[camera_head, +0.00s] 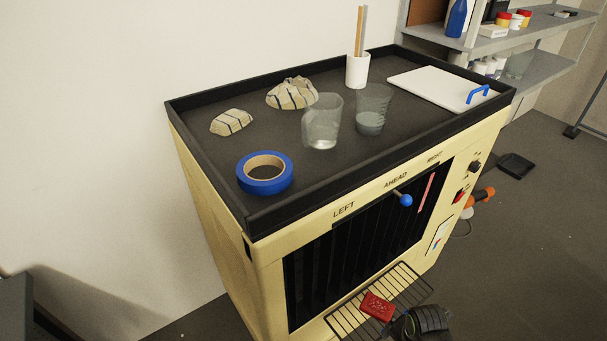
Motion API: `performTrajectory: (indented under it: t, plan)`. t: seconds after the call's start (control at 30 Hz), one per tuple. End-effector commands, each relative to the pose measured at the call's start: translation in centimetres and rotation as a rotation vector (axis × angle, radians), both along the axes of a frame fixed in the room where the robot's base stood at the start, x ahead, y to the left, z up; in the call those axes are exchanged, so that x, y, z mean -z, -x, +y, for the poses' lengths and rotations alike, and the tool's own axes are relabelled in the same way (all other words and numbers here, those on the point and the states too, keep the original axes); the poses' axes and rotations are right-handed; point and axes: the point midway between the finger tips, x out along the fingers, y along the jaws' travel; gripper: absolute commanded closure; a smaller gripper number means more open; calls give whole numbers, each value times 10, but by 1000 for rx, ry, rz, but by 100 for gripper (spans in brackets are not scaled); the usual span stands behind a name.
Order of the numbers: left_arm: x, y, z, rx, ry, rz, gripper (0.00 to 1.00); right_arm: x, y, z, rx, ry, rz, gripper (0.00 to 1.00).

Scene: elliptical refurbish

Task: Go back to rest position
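A dark, ribbed object (421,321) is cut off by the bottom edge, beside a red box (377,306) on a wire rack (345,322). I cannot tell what this dark object is. In front of me stands a cream cabinet (215,205) with a black-rimmed top.
On the top are a blue tape roll (264,187), two striped cloth-like lumps (292,93), two clear cups (322,125), a white holder (357,71) with sticks and a white board (437,88). Shelves (540,68) stand at back right. The floor at right (545,230) is mostly clear.

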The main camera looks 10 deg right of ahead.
Motion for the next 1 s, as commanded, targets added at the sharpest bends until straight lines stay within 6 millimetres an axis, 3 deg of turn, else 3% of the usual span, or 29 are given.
performTrajectory:
  t: [0.17,0.37,0.7,1.0]
  plan:
    - [1,10,0,-3,1,13,69,43,15,-6,256,4,-7,0]
    - [1,13,0,-4,0,19,69,107,52,-14,680,11,-35,0]
    - [1,13,0,-4,1,19,69,196,147,-21,1391,-5,-102,0]
    - [1,12,0,-4,1,18,69,236,236,-18,1912,-54,-149,0]
